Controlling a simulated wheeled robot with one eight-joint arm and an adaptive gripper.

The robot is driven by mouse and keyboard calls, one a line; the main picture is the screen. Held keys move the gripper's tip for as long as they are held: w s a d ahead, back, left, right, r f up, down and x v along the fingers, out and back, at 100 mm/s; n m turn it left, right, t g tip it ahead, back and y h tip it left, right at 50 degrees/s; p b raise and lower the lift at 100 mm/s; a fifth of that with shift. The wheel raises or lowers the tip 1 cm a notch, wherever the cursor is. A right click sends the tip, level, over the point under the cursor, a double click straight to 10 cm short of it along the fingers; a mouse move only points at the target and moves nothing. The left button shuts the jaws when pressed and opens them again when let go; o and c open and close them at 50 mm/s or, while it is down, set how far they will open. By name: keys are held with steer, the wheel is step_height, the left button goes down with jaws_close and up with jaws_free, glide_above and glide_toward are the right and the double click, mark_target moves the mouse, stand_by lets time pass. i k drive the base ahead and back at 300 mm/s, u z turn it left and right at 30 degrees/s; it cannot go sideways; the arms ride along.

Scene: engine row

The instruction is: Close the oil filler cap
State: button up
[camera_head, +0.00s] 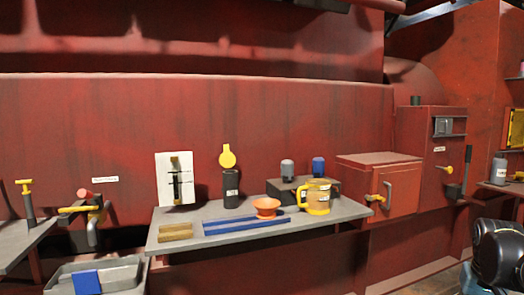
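A yellow round cap (227,157) stands upright and raised above a dark cylindrical filler neck (230,188) with a small white label. This looks like the oil filler, with its cap open. The neck stands toward the back of a grey shelf (163,245), against the red engine wall. A dark rounded part of my arm shows at the lower right, far from the cap and apart from it. My gripper's fingers are not in view.
A red cabinet (380,180) is to the right, a grey tray (125,272) at lower left.

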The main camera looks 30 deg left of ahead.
mark_target(227, 159)
steer(key=z, duration=1.5)
steer(key=k, duration=2.5)
steer(key=u, duration=2.15)
steer(key=i, duration=0.35)
